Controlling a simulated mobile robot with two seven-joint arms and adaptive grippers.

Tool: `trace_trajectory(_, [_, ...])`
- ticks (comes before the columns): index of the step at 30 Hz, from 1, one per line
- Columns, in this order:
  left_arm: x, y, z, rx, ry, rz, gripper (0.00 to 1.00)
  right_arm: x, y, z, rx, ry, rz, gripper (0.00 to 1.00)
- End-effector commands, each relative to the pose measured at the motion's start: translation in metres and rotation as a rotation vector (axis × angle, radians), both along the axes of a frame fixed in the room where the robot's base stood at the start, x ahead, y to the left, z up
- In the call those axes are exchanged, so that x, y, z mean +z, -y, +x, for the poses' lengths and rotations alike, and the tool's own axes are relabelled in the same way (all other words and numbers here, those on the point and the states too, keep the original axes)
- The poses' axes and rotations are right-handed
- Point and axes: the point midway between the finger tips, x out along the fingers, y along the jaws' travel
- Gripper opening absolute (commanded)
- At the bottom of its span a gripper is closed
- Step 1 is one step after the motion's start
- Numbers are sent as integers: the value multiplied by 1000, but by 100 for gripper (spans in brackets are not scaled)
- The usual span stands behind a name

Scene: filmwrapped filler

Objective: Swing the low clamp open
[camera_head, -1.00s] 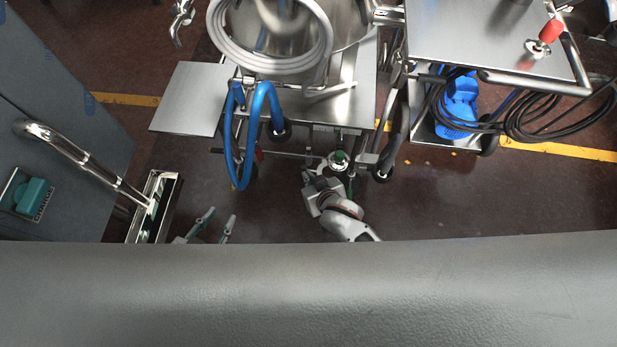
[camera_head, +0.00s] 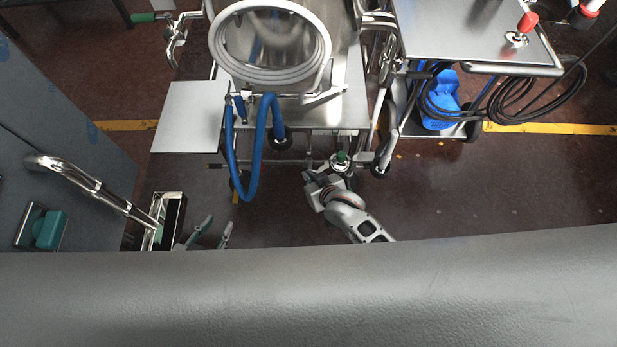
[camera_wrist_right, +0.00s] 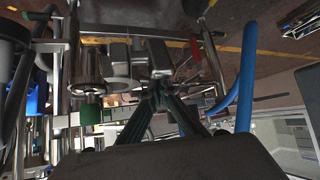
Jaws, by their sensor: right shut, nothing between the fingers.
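A round metal fitting with a green top (camera_head: 341,160), under the front edge of the steel machine, is likely the low clamp; its exact form is too small to tell. My right gripper (camera_head: 316,180) is just beside the fitting in the head view. In the wrist view, its fingers (camera_wrist_right: 162,88) meet, shut and empty, close to metal parts; whether they touch is unclear. My left gripper (camera_head: 213,224) is open and empty at the lower left, its fingers apart.
A blue hose (camera_head: 257,150) hangs left of the right gripper; it shows at the right in the wrist view (camera_wrist_right: 245,85). A steel side plate (camera_head: 190,117) and a cart (camera_head: 465,35) with black cables flank the machine. Open floor (camera_head: 480,190) lies right.

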Motion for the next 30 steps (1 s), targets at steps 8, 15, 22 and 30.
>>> trace_trajectory(8, [0, 0, -1, -1, -3, -2, 28, 1, -3, 6, 4, 1, 1, 0])
trace_trajectory(15, [2, 2, -2, -2, -2, -5, 28, 1, -6, 10, 4, 0, 1, 0])
trace_trajectory(22, [3, 2, -1, -2, -1, -5, 28, 0, -7, 12, 4, 1, 1, 0])
trace_trajectory(30, [4, 2, -1, -3, 0, -6, 28, 0, -7, 12, 4, 0, 1, 0])
